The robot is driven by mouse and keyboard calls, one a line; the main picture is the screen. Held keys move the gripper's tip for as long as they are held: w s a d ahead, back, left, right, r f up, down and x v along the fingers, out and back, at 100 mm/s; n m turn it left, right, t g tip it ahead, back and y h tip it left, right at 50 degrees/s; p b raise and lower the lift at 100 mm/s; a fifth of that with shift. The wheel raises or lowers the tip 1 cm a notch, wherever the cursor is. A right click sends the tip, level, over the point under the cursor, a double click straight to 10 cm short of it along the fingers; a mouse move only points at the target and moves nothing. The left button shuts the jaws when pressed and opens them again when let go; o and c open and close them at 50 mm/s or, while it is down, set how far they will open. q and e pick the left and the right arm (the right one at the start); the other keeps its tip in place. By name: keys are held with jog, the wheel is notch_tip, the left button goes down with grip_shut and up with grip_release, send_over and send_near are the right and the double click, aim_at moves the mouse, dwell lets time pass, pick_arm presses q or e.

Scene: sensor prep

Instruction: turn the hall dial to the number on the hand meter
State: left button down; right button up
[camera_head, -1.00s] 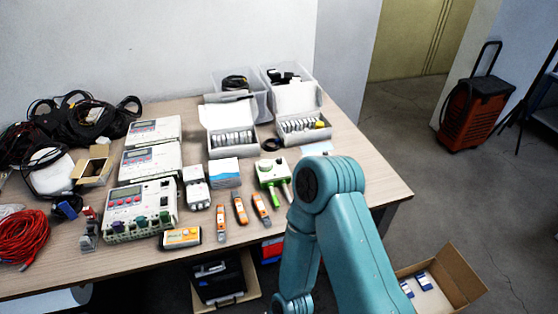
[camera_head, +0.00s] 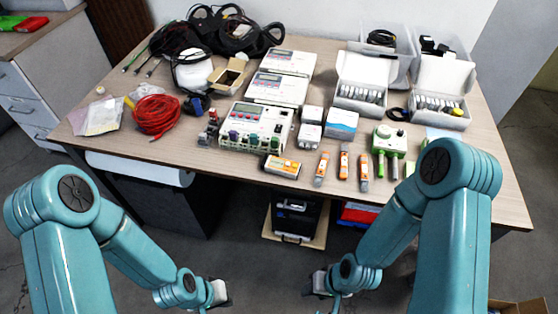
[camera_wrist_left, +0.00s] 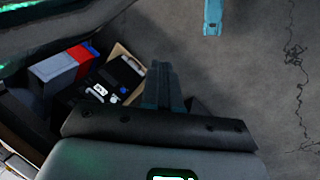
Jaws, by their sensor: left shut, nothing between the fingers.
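An orange-edged handheld meter (camera_head: 282,166) lies at the table's front edge; its number is too small to read. Behind it stands a white control unit (camera_head: 252,128) with a display and several coloured knobs. A white-and-green box (camera_head: 389,141) with a round knob on top stands right of centre. I cannot tell which knob is the hall dial. My left gripper (camera_head: 221,292) is low in front of the table, shut and empty; its fingers show together in the left wrist view (camera_wrist_left: 164,85). My right gripper (camera_head: 316,284) is also low, off the table; its jaws are unclear.
Orange-and-white tools (camera_head: 343,162) lie in a row between the meter and the green box. Two more display units (camera_head: 277,87) stand behind. Red cable (camera_head: 156,114) and black cables (camera_head: 215,28) fill the left. Open cases (camera_head: 362,84) stand back right. A black case (camera_head: 294,219) sits below the table.

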pick_arm(q)
jog(key=c, duration=1.8)
grip_release()
jog(key=o, duration=0.6)
jog(key=shift+c, duration=0.2)
jog(key=shift+w, duration=0.15)
